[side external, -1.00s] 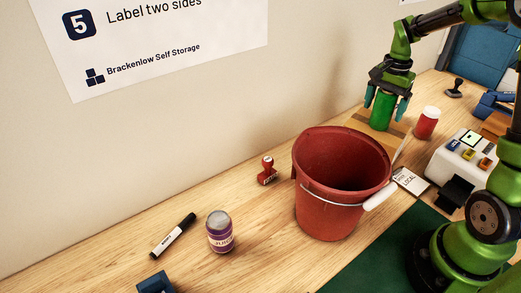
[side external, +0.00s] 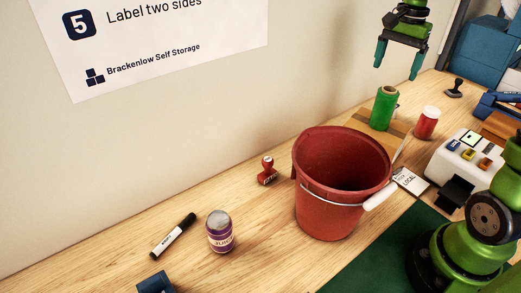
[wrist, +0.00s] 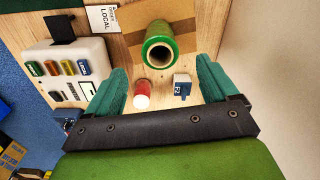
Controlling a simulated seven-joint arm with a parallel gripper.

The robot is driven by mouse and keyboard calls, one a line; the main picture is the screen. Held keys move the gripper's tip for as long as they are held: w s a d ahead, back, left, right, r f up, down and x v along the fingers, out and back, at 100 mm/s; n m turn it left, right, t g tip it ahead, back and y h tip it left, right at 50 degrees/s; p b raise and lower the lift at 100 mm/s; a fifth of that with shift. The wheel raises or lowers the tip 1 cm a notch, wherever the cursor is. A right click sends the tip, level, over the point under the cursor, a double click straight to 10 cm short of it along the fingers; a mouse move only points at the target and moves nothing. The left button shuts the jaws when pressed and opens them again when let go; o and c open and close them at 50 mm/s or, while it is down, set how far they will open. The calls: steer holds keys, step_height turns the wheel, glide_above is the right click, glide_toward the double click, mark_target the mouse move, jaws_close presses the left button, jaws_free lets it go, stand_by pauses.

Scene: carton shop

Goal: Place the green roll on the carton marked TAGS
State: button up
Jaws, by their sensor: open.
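The green roll (side external: 384,108) stands upright on a flat brown carton (side external: 362,121) behind the red bucket. In the wrist view the roll (wrist: 159,46) shows its open core end-on, and the carton (wrist: 190,37) lies under it. I cannot read a TAGS mark on the carton; the bucket hides part of it in the side view. My gripper (side external: 398,66) is open and empty, above the roll and clear of it. Its spread fingers (wrist: 161,66) also show in the wrist view.
The red bucket (side external: 325,207) stands in front of the carton. A red jar with a white lid (side external: 427,122) is right of the roll. A white label machine (side external: 460,158) is further right. A small blue-and-white block (wrist: 182,88) shows in the wrist view.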

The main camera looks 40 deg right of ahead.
steer(key=s+a+f+n+t+y, duration=0.1)
steer(key=s+a+n+t, duration=0.2)
steer(key=a, duration=0.8)
steer(key=s+a+n+t+y, duration=0.1)
steer(key=s+a+n+t, duration=0.3)
steer(key=s+a+n, duration=0.4)
steer(key=a, duration=0.2)
steer(key=shift+s+a+f+n, duration=0.15)
steer(key=shift+a+f+n, duration=0.2)
steer(key=shift+n, duration=0.05)
